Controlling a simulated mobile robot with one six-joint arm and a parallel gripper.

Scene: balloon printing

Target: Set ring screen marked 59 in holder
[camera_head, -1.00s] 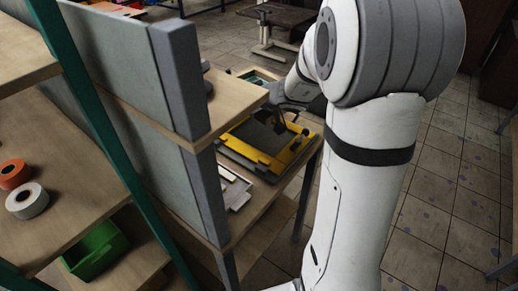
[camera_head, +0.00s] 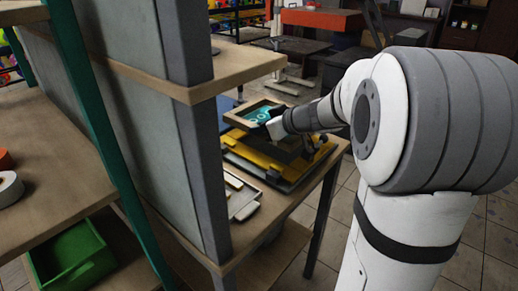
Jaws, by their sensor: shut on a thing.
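My gripper (camera_head: 277,127) is at the far end of my white and grey arm, near the middle of the view. It is shut on a wooden-framed screen (camera_head: 240,119) with a teal mesh. The screen is held tilted above a yellow and dark grey holder (camera_head: 248,150) on the wooden table. It looks apart from the holder, but the arm hides part of the gap. A ring shape or a number on the screen is too small to read. My fingertips are small and partly hidden.
A grey tray with pale strips (camera_head: 241,198) lies on the table nearer me. A grey partition post (camera_head: 200,140) and a wooden shelf (camera_head: 235,68) stand close on the left. A green bin (camera_head: 75,255) sits lower left. Tiled floor is open to the right.

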